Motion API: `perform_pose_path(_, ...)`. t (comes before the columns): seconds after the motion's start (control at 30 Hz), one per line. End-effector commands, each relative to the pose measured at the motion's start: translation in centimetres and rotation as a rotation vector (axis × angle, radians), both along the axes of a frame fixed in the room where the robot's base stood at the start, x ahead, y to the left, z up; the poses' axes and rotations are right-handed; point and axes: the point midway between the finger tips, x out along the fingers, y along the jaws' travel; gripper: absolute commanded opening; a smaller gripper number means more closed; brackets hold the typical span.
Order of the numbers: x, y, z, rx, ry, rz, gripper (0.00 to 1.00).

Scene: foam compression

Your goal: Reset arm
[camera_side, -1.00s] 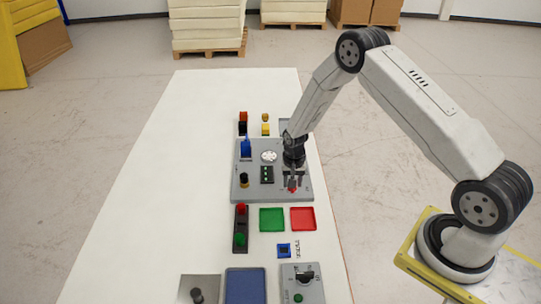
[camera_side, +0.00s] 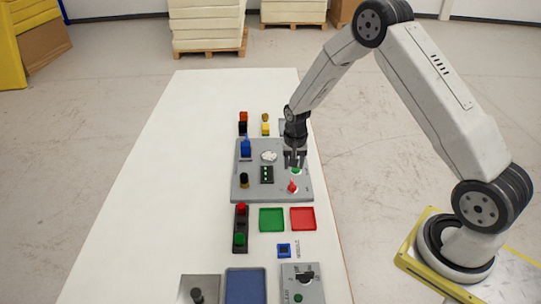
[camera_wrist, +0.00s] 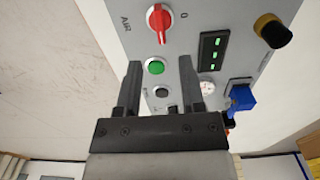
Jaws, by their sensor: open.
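My gripper (camera_side: 295,163) is open and empty above the right part of the grey control panel (camera_side: 255,197), pointing down. In the side view a red knob (camera_side: 292,187) and a green button (camera_side: 295,170) show just below it. In the wrist view my gripper (camera_wrist: 161,62) has its fingers spread, with the green button (camera_wrist: 155,66) and a black button (camera_wrist: 161,92) seen between them. The red knob (camera_wrist: 160,22) lies beyond the fingertips, beside the labels "AIR" and "0". The fingers appear to touch nothing.
The panel also bears a blue part (camera_side: 245,148), a round gauge (camera_side: 269,156), a display with green lights (camera_side: 266,174) and a black-and-yellow knob (camera_side: 244,180). Green (camera_side: 271,220) and red (camera_side: 303,219) trays lie in front. The white table (camera_side: 150,190) is clear at left.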

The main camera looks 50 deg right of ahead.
Motion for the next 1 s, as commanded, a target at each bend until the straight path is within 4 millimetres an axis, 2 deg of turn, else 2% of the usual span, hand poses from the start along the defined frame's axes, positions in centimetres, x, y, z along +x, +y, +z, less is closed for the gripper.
perform_pose_path(0.37, 0.0, 0.1, 0.2, -0.001, -0.001, 0.004, 0.50)
perform_pose_path(0.53, -0.4, 0.6, 1.2, -0.003, -0.011, 0.037, 0.50)
perform_pose_path(0.77, -2.0, 2.5, 4.5, -0.013, -0.046, 0.154, 0.50)
perform_pose_path(1.0, -5.2, 5.2, 8.5, -0.028, -0.093, 0.325, 0.50)
